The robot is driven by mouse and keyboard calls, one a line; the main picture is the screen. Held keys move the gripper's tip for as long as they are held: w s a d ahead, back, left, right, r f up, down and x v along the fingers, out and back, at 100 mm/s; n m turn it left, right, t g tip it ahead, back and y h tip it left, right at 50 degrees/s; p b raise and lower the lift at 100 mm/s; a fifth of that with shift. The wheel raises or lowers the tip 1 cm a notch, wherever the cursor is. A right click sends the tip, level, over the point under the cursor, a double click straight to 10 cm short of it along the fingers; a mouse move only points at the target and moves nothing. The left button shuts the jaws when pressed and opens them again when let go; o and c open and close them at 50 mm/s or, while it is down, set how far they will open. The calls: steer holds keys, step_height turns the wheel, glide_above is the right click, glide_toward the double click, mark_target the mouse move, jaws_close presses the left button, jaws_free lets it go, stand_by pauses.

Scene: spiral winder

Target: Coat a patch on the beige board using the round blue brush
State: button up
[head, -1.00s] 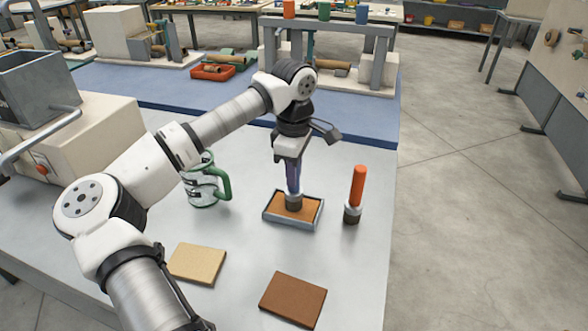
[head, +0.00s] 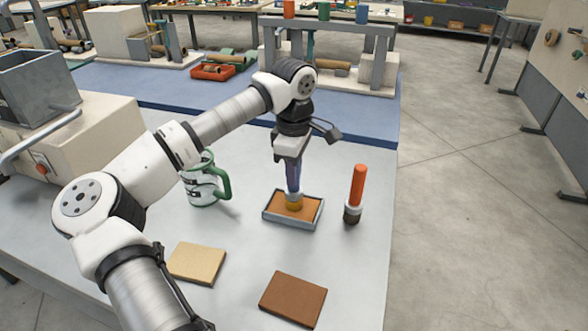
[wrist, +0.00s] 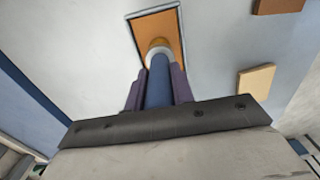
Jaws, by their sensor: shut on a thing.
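My gripper (head: 292,178) is shut on the blue brush (wrist: 159,82), which it holds upright with the bristles down. The brush tip is in the shallow grey tray (head: 287,225), on its orange-brown filling. The bristle end (head: 293,203) looks amber. The wrist view also shows the tray (wrist: 181,25) beyond the brush. The beige board (head: 197,263) lies flat on the table to the front left of the tray, apart from it. It also shows at the right in the wrist view (wrist: 255,80).
An orange-handled brush (head: 357,187) with dark bristles stands upright just right of the tray. A brown board (head: 293,299) lies in front. A white mug with a green handle (head: 224,183) stands left of the tray. A grey rack (head: 375,62) is at the back.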

stand_by(0.3)
steer(key=shift+r+p, duration=2.25)
steer(key=shift+r, duration=1.25)
